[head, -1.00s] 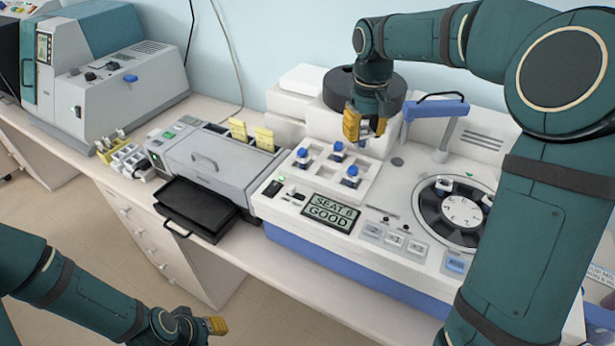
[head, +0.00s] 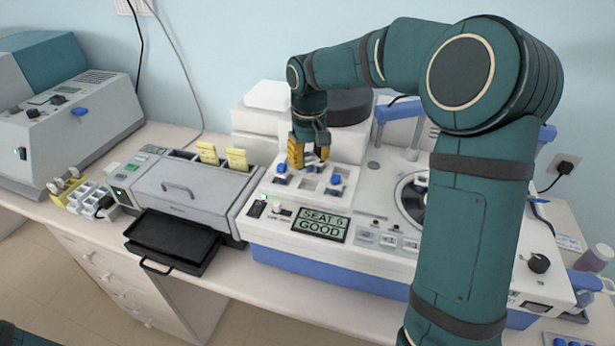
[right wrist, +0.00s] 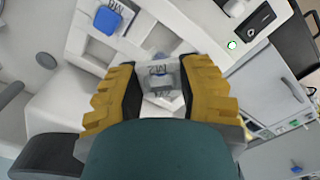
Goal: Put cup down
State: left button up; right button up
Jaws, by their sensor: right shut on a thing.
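My right gripper (head: 308,155) is over the far part of the white cup holder (head: 308,188) on the staining machine, pointing down. In the right wrist view, its yellow fingers (right wrist: 163,90) are shut on a small pale cup (right wrist: 164,83) with a lettered label. Whether this cup touches the holder cannot be told. Blue-topped cups sit in the holder, one left of the gripper (head: 281,169) and one to its right (head: 336,180). A blue cap (right wrist: 107,20) also shows in the right wrist view. My left gripper is out of view.
The machine's display (head: 320,225) reads "SEAT 6 GOOD". A dark round carousel (head: 412,197) is partly hidden behind my right arm. A grey printer-like device (head: 180,185) with a black tray (head: 172,240) stands to the left.

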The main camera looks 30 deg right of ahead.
aim_at(308, 174)
jog(key=shift+f, duration=2.3)
jog(key=shift+f+b, duration=0.4)
jog(key=shift+f, duration=0.05)
jog(key=o, duration=0.9)
jog(key=shift+r, duration=0.3)
notch_tip(308, 174, up, 12)
jog(key=shift+r+p, duration=0.15)
jog(key=shift+p, duration=0.7)
